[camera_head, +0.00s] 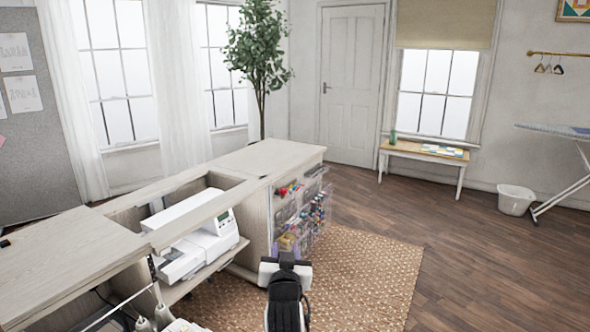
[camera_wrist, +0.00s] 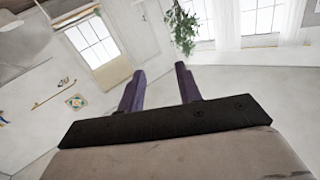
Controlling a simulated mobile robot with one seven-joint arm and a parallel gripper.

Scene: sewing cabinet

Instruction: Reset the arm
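My gripper (camera_head: 286,251) is in front of the sewing cabinet (camera_head: 272,158), near the cabinet's drawer end in the head view. My black and white arm runs up to it from the bottom edge. In the wrist view, the two purple fingers of my gripper (camera_wrist: 160,73) stand apart with nothing between them, so it is open and empty. The wrist view is tilted and looks across the room to the windows and door.
A white sewing machine (camera_head: 200,237) sits in the cabinet opening. Clear drawers of colourful supplies (camera_head: 300,212) are close to my gripper. A woven rug (camera_head: 375,265) covers the floor. A bench (camera_head: 425,153), white bin (camera_head: 515,200) and ironing board (camera_head: 560,131) stand farther back. The right floor is clear.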

